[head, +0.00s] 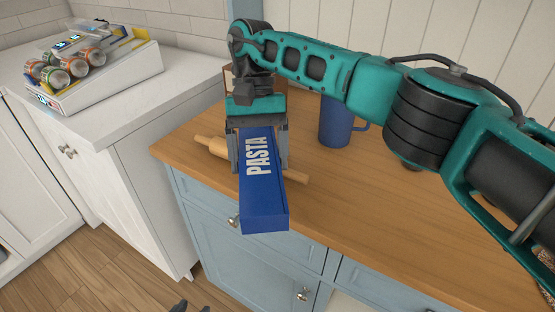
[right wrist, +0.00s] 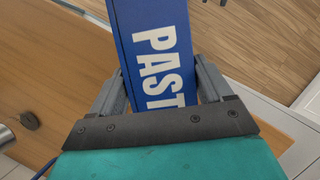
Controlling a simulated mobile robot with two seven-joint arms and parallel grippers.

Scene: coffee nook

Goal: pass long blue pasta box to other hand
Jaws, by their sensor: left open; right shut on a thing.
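The long blue pasta box (head: 263,195) with white "PASTA" lettering is held in my right gripper (head: 260,166). The gripper's two fingers press on its sides near the far end. The box's near end sticks out toward me, past the counter's front edge. The right wrist view shows the box (right wrist: 155,45) between the fingers of the right gripper (right wrist: 160,85). My left gripper (head: 188,306) shows only as dark fingertips at the bottom edge of the head view, open, below and left of the box and apart from it.
A wooden rolling pin (head: 211,146) lies on the wooden counter (head: 380,215) behind the box. A blue mug (head: 335,125) stands right of the gripper. A white tray (head: 110,80) with several cans is on the white counter at left. The space before the cabinets is free.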

